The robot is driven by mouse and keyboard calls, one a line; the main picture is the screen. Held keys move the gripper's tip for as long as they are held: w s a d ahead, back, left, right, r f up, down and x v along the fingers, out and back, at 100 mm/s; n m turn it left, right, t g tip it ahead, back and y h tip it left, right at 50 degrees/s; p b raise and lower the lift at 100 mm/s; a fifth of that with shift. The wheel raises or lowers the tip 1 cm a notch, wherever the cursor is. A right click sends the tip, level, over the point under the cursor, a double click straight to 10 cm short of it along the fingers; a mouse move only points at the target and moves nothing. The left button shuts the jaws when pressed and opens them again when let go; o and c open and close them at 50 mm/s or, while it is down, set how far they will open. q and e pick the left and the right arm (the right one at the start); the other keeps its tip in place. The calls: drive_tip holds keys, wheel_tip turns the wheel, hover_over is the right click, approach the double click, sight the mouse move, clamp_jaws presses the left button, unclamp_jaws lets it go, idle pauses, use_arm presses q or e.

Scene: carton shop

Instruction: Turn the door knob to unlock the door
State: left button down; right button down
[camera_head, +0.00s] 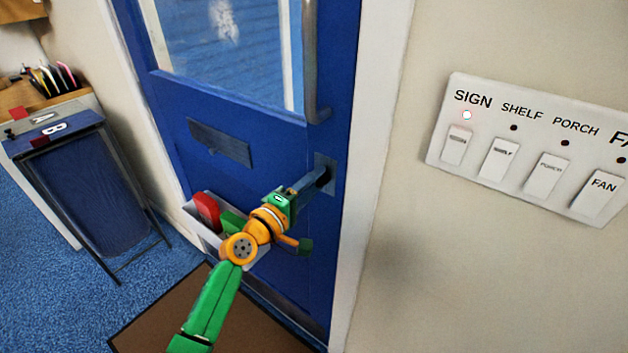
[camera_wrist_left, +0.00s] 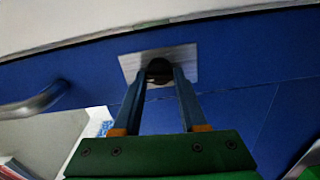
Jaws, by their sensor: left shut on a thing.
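The blue door (camera_head: 270,160) stands closed in its white frame in the head view. Its dark knob (camera_head: 323,178) sits on a metal plate (camera_head: 330,188) near the door's right edge. The knob (camera_wrist_left: 159,68) and plate (camera_wrist_left: 187,56) also show in the left wrist view. My left gripper (camera_head: 315,182) reaches the knob, with one finger on each side of it, and is shut on it. The two fingers (camera_wrist_left: 160,75) hide part of the knob's sides. My right gripper is in neither view.
A vertical metal pull handle (camera_head: 311,70) is above the knob. A mail slot plate (camera_head: 220,141) and a bin (camera_head: 200,222) are on the door's lower left. A switch panel (camera_head: 480,188) is on the right wall. A blue stand (camera_head: 85,185) is at left; a brown mat (camera_head: 150,325) lies below.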

use_arm(q)
drive_tip(key=shift+n, duration=0.5)
drive_tip(key=shift+c, duration=2.4)
unclamp_jaws()
drive_tip(key=v, duration=0.7)
drive_tip(key=shift+p, duration=0.45)
